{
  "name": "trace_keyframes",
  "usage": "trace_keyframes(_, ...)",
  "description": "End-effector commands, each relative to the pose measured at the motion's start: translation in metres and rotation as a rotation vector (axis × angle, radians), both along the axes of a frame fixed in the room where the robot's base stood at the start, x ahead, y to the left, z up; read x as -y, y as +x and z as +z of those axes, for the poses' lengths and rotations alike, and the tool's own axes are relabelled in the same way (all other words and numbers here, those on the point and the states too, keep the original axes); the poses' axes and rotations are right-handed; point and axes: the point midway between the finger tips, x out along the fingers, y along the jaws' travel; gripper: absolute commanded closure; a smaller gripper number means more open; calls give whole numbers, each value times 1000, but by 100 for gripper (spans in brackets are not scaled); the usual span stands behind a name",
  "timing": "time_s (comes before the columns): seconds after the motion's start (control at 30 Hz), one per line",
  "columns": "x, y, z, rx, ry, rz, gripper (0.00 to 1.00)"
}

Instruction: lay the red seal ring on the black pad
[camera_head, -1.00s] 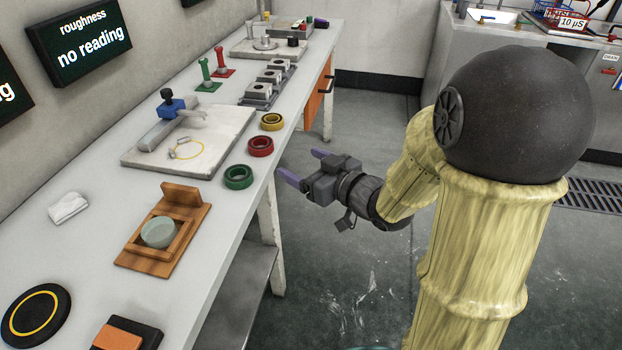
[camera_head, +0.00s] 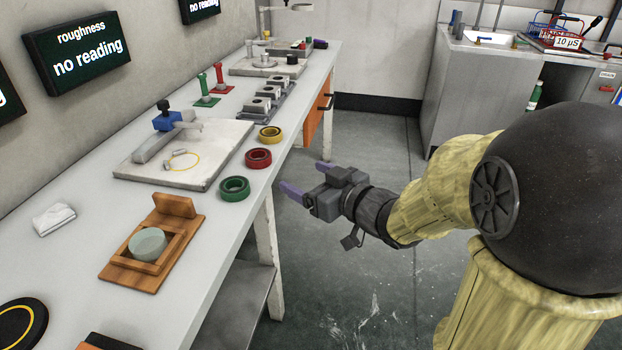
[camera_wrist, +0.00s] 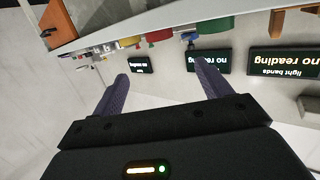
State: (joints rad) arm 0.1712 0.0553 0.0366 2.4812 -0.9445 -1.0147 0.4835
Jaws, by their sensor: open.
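The red seal ring (camera_head: 258,158) lies flat near the front edge of the bench, between a yellow ring and a green ring. In the wrist view the red ring (camera_wrist: 160,35) shows small beyond the fingertips. A round black pad (camera_head: 14,338) with a yellow circle lies on the bench at the lower left, partly cut off by the frame. My gripper (camera_head: 307,177) is open and empty, beside the bench over the floor, to the right of the rings and apart from them. Its two purple fingers also show in the wrist view (camera_wrist: 158,76).
The green ring (camera_head: 234,188) and yellow ring (camera_head: 270,134) flank the red one. A wooden stand (camera_head: 156,246) with a pale disc and a stone plate (camera_head: 205,172) with a blue-topped tool take up the bench. A black block (camera_head: 100,342) is partly visible near the pad.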

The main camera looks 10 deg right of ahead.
Motion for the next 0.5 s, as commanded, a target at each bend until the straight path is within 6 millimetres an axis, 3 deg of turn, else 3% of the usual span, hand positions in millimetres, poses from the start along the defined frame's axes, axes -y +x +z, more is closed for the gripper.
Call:
trace_keyframes(0.27, 9, 5, -9, -31, -32, -58, 23)
trace_keyframes(0.5, 54, 6, -60, -248, -182, -324, 23)
